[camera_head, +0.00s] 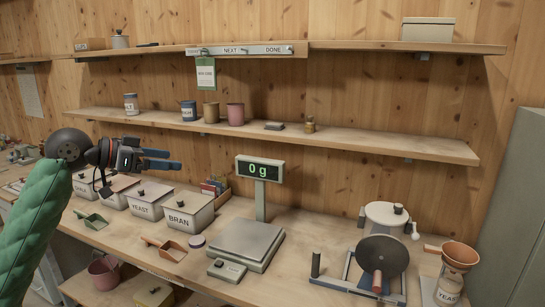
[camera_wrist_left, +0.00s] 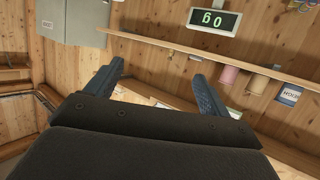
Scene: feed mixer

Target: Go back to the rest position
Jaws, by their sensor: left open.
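My left gripper (camera_head: 160,159) is raised above the left part of the workbench, in front of the wooden back wall. Its blue fingers point to the right and are apart, with nothing between them. In the left wrist view the two fingers of my left gripper (camera_wrist_left: 160,88) are also spread wide and empty. The lidded bins below it, including the one marked BRAN (camera_head: 188,211) and the one marked YEAST (camera_head: 148,200), are apart from the gripper. My right gripper shows in neither view.
A scale (camera_head: 238,243) with a display (camera_head: 259,169) reading 0 g stands mid-bench. A mixer-like device (camera_head: 382,255), a funnel (camera_head: 459,254) on a jar and a grey cabinet (camera_head: 510,220) are at right. A shelf (camera_head: 330,138) with cups runs behind. Scoops (camera_head: 172,251) lie in front of the bins.

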